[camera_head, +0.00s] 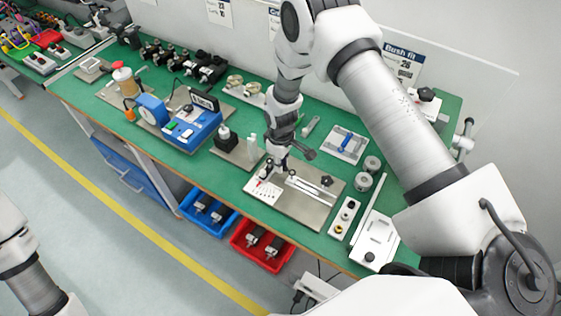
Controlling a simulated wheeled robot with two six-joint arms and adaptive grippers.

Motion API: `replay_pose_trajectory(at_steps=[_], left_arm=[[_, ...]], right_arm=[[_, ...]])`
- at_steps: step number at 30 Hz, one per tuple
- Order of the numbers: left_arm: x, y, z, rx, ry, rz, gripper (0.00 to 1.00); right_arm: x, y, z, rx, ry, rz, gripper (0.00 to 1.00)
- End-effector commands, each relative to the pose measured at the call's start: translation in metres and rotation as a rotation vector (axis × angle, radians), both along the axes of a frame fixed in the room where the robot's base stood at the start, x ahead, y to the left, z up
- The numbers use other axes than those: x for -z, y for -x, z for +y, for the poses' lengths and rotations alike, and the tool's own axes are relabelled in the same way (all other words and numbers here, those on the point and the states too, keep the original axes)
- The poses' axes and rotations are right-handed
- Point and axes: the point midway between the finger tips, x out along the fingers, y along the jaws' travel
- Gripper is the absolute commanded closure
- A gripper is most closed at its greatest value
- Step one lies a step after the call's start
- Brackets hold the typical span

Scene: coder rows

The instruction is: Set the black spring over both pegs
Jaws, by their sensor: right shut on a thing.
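My right gripper (281,158) reaches down over a grey base plate (308,214) on the green bench. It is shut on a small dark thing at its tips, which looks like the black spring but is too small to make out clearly. The plate bears a white scale card (262,191), a slotted light bar (304,187) and a black knob (327,181). A small dark upright part (265,169) stands close to the left of the gripper. I cannot make out the two pegs. My left gripper is out of view; only part of that arm shows at lower left.
A blue clamp fixture (344,144) and metal cylinders (363,181) stand right of the plate. A block with buttons (344,218) lies nearer the front edge. A blue device (191,131) stands to the left. Blue (208,213) and red (262,247) bins sit below the bench.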

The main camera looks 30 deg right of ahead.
Motion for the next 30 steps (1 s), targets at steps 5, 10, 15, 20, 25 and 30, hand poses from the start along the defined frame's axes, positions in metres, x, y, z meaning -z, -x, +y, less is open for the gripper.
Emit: replay_pose_trajectory(at_steps=[5, 10, 15, 20, 25, 30], left_arm=[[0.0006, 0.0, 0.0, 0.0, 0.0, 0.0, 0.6], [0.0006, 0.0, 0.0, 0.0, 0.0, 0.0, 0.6], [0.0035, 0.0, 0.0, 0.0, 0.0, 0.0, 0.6], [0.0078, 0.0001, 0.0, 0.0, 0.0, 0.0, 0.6], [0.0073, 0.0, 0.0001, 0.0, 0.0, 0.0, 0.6], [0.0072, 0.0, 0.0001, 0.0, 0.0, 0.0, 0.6]], right_arm=[[0.0008, 0.0002, -0.0002, 0.0, 0.0, 0.0, 1.0], [0.0007, 0.0002, -0.0002, 0.0, 0.0, 0.0, 1.0], [0.004, 0.0002, -0.0001, 0.0, 0.0, 0.0, 1.0], [0.0091, -0.0001, 0.0002, 0.0, 0.0, 0.0, 1.0], [0.0087, -0.0002, 0.0003, 0.0, 0.0, 0.0, 1.0], [0.0086, -0.0002, 0.0003, 0.0, 0.0, 0.0, 1.0]])
